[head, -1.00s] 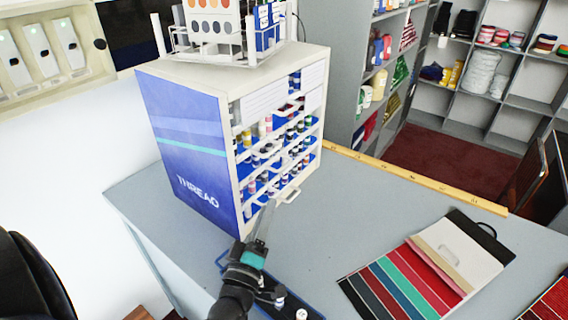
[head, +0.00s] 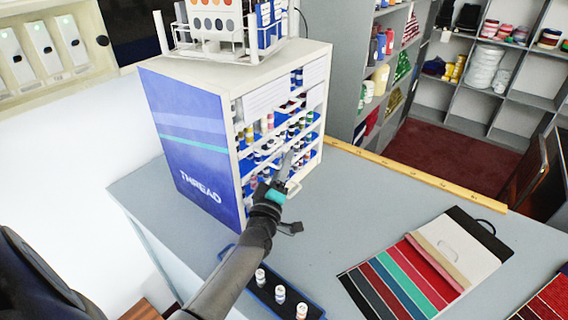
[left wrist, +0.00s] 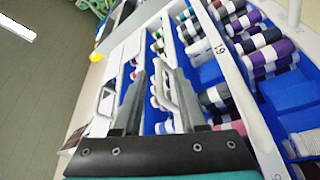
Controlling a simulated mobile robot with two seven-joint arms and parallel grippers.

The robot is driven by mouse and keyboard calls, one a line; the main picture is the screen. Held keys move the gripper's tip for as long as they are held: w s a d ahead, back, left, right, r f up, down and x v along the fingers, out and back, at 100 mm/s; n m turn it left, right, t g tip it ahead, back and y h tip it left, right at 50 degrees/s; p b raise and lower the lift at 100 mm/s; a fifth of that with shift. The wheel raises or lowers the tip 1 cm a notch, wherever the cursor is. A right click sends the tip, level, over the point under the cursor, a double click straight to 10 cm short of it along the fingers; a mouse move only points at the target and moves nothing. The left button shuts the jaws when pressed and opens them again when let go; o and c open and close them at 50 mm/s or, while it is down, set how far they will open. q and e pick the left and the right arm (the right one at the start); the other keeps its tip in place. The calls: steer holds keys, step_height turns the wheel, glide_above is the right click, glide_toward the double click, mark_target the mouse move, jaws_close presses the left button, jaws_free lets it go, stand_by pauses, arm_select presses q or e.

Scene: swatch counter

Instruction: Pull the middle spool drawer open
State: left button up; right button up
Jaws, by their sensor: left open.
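The white thread cabinet (head: 190,140) with blue sides stands at the back left of the counter, its open front showing stacked spool drawers (head: 262,150). The drawers look pushed in. My left gripper (head: 287,158) is in front of the middle to lower drawers and hides part of them. In the left wrist view its two fingers (left wrist: 150,88) are apart, with a white looped drawer handle (left wrist: 163,86) near the right finger. I cannot tell whether the handle lies between the fingers or whether they touch it. A lower handle (head: 294,189) shows below the gripper. My right gripper is not in view.
A blue-edged tray (head: 237,268) with a few spools lies under my left arm. A wire rack (head: 215,42) with cards stands on the cabinet. A yellow ruler (head: 420,178) runs along the counter's back edge. Fabric swatches (head: 410,280) lie at right; the middle counter is clear.

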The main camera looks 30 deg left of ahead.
arm_select(q)
jaws_close()
stand_by(0.3)
steer(key=shift+r, duration=0.15)
stand_by(1.1)
